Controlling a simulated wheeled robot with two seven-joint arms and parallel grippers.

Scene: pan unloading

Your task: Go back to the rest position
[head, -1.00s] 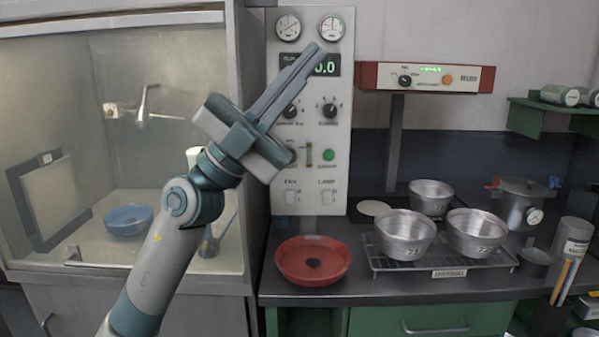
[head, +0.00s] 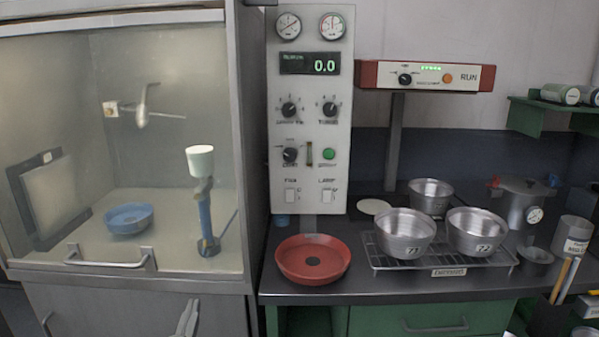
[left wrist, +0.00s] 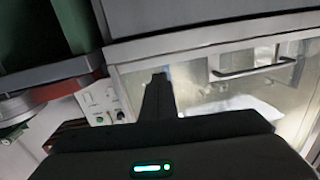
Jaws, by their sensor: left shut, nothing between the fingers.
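My left gripper (head: 187,317) shows only as its grey fingertips at the bottom edge of the head view, in front of the cabinet below the glass-fronted hood. The rest of that arm is out of the picture. In the left wrist view the dark fingers (left wrist: 158,97) are together, with nothing between them. They stand clear in the air, with the hood's glass front and handle (left wrist: 253,66) beyond. My right gripper is in neither view.
The counter holds a red pan (head: 292,265), a wire rack (head: 443,261) with metal pots (head: 404,238), and a lidded pot (head: 520,207) at right. A blue bowl (head: 128,222) sits inside the hood. The control panel (head: 308,165) stands unobstructed.

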